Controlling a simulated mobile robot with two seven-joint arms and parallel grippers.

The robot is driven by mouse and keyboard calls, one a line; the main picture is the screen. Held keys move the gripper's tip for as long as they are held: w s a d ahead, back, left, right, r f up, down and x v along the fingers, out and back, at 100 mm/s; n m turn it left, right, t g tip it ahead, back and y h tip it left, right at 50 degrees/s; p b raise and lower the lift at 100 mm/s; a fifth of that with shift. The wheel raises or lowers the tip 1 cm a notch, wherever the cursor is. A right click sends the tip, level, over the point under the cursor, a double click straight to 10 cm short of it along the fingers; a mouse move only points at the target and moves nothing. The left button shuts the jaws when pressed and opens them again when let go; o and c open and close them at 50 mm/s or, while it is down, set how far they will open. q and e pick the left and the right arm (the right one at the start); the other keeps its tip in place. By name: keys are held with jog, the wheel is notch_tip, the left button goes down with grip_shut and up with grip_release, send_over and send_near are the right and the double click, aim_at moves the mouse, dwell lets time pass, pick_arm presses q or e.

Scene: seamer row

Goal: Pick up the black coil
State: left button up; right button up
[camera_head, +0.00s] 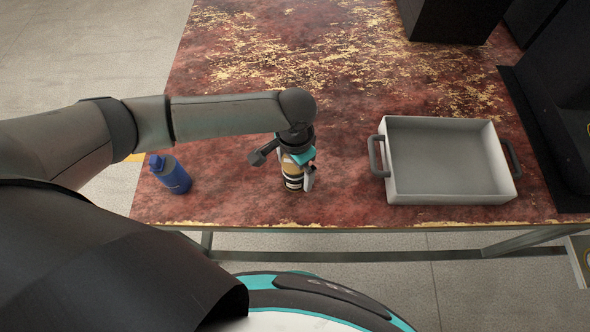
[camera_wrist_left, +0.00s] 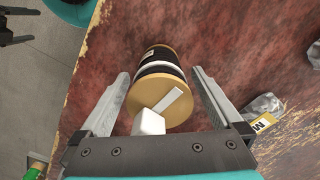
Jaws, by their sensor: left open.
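The black coil (camera_head: 293,182) is a small spool with tan round end plates and a black and white winding. It stands on the worn red table near the front edge. My left gripper (camera_head: 298,171) is over it, pointing down, and partly hides it. In the left wrist view the coil (camera_wrist_left: 158,64) lies between the two open fingers of the left gripper (camera_wrist_left: 160,76), with a visible gap on each side. A pale strip and a white block show at its near end plate.
A grey metal tray (camera_head: 450,199) with side handles sits to the right. Dark boxes (camera_head: 455,20) stand at the back right. A silvery item with a yellow label (camera_wrist_left: 264,122) lies beside the gripper in the wrist view.

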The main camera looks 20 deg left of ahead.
pick_arm(q)
jog(key=c, duration=1.5)
jog(key=shift+r, duration=0.15)
